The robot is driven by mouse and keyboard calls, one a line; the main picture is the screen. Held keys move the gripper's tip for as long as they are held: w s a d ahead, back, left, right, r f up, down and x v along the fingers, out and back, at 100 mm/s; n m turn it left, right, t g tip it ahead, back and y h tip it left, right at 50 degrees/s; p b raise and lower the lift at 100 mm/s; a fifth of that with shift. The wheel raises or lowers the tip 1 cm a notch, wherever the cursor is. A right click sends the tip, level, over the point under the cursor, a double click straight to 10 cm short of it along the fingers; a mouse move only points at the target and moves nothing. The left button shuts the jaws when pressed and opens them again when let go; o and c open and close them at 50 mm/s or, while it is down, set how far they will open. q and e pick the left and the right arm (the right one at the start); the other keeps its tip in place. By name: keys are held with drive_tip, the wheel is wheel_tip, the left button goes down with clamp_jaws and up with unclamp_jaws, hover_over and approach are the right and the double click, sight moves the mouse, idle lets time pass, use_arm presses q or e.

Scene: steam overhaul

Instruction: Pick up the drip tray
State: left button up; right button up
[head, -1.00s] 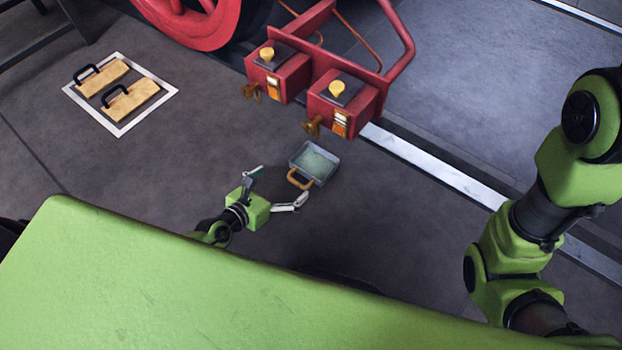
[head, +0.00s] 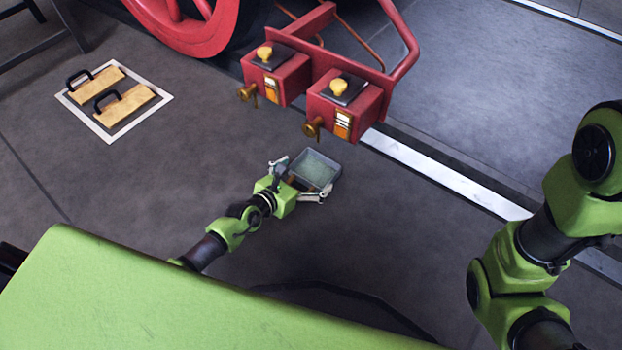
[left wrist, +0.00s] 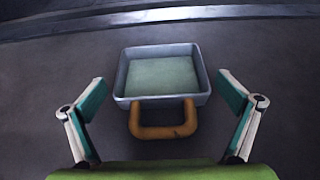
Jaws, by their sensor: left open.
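The drip tray (head: 314,168) is a shallow grey metal tray with a greenish inside, on the dark floor below the red boxes. In the left wrist view the drip tray (left wrist: 161,75) lies straight ahead, with its orange-brown handle (left wrist: 163,121) pointing toward me. My left gripper (head: 299,181) is at the handle side of the tray and hides most of the handle in the head view. In the left wrist view my left gripper (left wrist: 163,98) is open, one finger on each side of the handle, with gaps to both. My right gripper is out of view.
Two red boxes (head: 346,104) with yellow knobs and brass taps hang just beyond the tray. Two wooden blocks with black handles (head: 123,105) stand on a white-framed floor patch (head: 163,99) at left. A pale rail (head: 445,173) runs behind the tray.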

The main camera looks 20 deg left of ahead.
sight(311, 168)
use_arm(q)
drive_tip(key=shift+b+x, duration=0.7)
drive_tip(key=shift+x, duration=0.75)
drive_tip(key=c, duration=1)
drive_tip(key=shift+c, duration=0.8)
drive_tip(key=shift+r, duration=0.15)
